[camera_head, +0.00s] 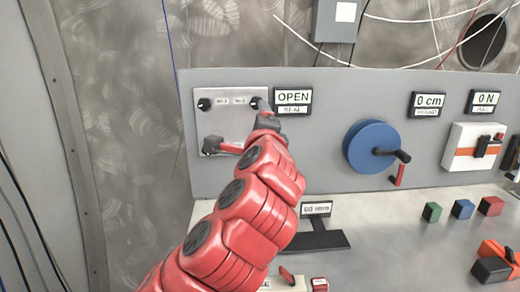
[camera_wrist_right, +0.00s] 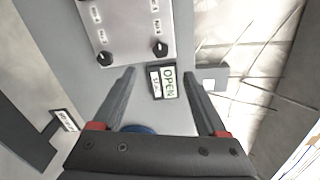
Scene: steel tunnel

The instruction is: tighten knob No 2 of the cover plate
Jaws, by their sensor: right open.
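The cover plate (camera_head: 232,95) is a pale panel on the grey wall board. Knob No 2 (camera_head: 254,103) is a small black knob at its upper right corner; it also shows in the right wrist view (camera_wrist_right: 160,48). My right gripper (camera_wrist_right: 159,73) is open and empty, its fingertips short of the knob in that picture. In the head view my red right arm reaches up to the plate's right edge and hides its lower right corner. That corner's black knob (camera_wrist_right: 103,58) shows in the wrist view. My left gripper is out of view.
The OPEN SEAL sign (camera_head: 293,98) is right of the plate. A blue wheel (camera_head: 372,147) with a crank and a white box (camera_head: 473,147) are farther right. Green, blue and red cubes (camera_head: 490,206) and a display stand (camera_head: 320,238) are on the bench.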

